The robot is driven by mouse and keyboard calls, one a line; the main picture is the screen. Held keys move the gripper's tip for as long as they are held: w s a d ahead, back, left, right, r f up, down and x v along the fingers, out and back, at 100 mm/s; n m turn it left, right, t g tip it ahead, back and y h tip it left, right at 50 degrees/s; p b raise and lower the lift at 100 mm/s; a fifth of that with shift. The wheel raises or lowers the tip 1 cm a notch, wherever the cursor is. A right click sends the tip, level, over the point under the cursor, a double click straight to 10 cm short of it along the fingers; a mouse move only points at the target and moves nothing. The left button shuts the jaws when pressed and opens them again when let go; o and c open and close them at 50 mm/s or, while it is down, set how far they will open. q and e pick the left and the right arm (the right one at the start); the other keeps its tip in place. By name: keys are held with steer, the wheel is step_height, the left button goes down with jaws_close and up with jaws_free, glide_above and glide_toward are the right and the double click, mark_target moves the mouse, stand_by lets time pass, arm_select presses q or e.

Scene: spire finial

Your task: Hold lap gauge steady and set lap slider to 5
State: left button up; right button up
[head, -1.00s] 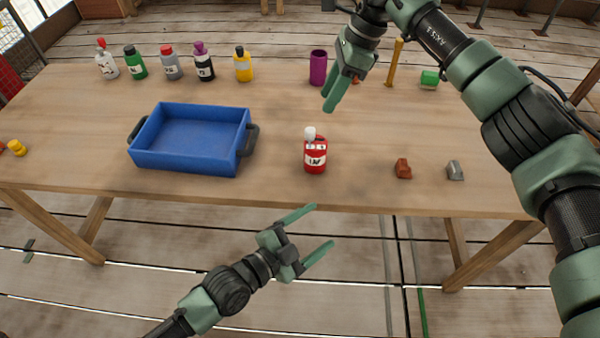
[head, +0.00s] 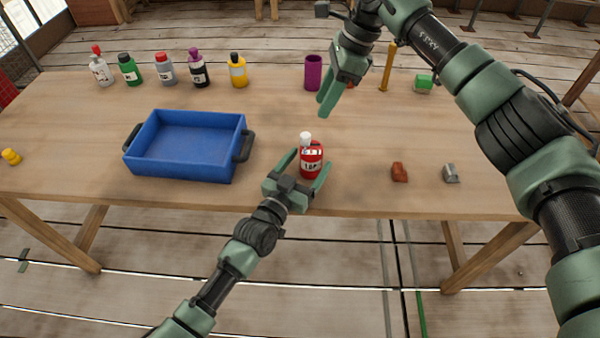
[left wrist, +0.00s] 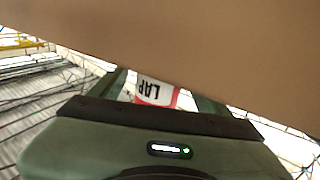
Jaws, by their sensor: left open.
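The lap gauge is a red bottle-shaped piece (head: 311,163) with a white top and a white label; it stands upright near the table's front edge. Its label also shows upside down as "LAP" in the left wrist view (left wrist: 155,91). A small strip shows above the label, but I cannot make out the slider or its setting. My left gripper (head: 307,168) is open, with one finger on each side of the gauge; I cannot tell whether they touch it. My right gripper (head: 326,104) is above the table behind the gauge; its fingers overlap in view.
A blue tray (head: 139,169) with dark handles lies left of the gauge. A red-brown block (head: 399,172) and a grey block (head: 450,173) lie to the right. Several bottles stand along the back left, and a purple cup (head: 313,72) stands at the back.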

arm_select(q)
steer(key=shift+x, duration=1.05)
